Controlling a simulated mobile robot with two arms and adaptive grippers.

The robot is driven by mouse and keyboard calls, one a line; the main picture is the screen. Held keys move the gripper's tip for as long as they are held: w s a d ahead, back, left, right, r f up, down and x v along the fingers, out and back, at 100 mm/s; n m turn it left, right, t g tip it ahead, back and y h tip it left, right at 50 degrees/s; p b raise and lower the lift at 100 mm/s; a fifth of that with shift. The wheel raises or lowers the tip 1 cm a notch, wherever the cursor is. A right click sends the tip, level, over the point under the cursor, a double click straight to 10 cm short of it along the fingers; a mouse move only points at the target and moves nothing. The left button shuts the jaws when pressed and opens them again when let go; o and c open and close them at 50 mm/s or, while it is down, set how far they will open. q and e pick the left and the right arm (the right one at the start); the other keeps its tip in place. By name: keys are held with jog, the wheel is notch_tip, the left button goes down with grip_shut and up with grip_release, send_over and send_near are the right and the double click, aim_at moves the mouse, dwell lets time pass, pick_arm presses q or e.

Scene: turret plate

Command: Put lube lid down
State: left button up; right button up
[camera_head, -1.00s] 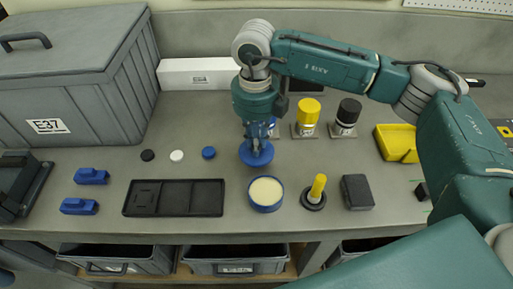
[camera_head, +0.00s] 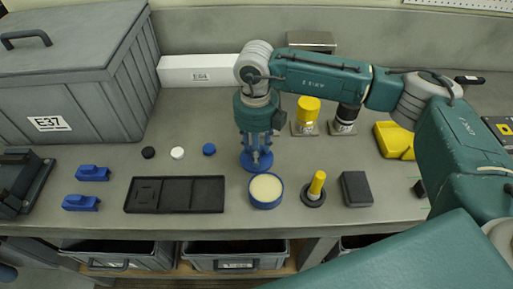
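The blue lube lid (camera_head: 249,166) lies flat, apparently on the table, behind the lube tub. My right gripper (camera_head: 257,158) is directly above it, pointing down, with its fingers spread apart over the lid's middle. The fingers hide part of the lid. The open blue lube tub (camera_head: 266,188), filled with pale yellow grease, stands just in front of the lid. My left gripper is not in view.
A black tray (camera_head: 174,208) lies left of the tub, with a yellow-handled tool (camera_head: 315,188) and a dark block (camera_head: 356,189) to its right. Yellow-capped (camera_head: 308,110) and black-capped bottles stand behind. A large grey bin (camera_head: 75,85) fills the back left.

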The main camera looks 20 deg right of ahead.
jog(key=shift+r, duration=0.35)
notch_tip(320, 180, up, 12)
jog(key=b, duration=0.3)
jog(key=shift+f, duration=0.15)
